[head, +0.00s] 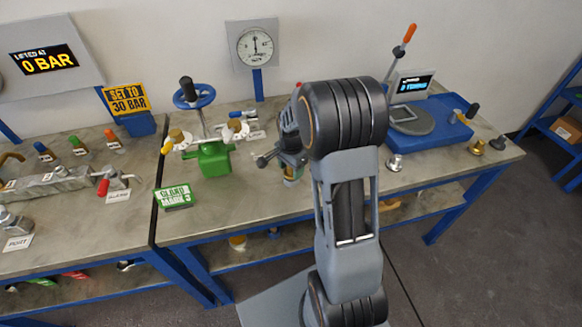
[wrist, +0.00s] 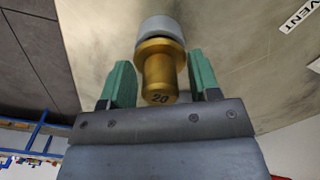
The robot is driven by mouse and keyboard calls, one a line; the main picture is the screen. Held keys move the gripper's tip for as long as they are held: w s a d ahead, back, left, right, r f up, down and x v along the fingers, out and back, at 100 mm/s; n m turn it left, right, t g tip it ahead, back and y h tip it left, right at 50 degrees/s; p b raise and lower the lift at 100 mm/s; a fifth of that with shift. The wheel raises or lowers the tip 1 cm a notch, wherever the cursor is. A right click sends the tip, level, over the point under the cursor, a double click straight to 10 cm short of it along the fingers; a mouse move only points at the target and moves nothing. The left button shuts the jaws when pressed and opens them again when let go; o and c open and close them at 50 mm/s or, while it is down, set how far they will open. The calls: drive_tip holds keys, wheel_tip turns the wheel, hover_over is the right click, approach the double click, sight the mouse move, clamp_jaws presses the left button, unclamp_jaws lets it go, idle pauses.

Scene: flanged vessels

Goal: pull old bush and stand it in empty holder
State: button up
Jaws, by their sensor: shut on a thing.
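A brass stepped bush (wrist: 160,70) marked 20 sits between the two green fingers of my gripper (wrist: 160,82) in the wrist view. My gripper is shut on it. A pale grey round piece (wrist: 160,27) adjoins the bush's far end; I cannot tell whether the bush is seated in it. In the head view my gripper (head: 292,172) is low over the bench, partly hidden by my arm. A small silver holder-like piece (head: 395,163) stands on the bench right of my arm, with no bush visible on it.
A VENT label (wrist: 298,17) lies on the bench.

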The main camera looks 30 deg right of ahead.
drive_tip(key=shift+f+b, duration=0.3)
drive_tip(key=shift+f, duration=0.15)
drive_tip(key=o, duration=1.3)
drive_tip(key=shift+r, duration=0.15)
wheel_tip(320, 180, up, 14)
drive_tip(key=shift+f, duration=0.2)
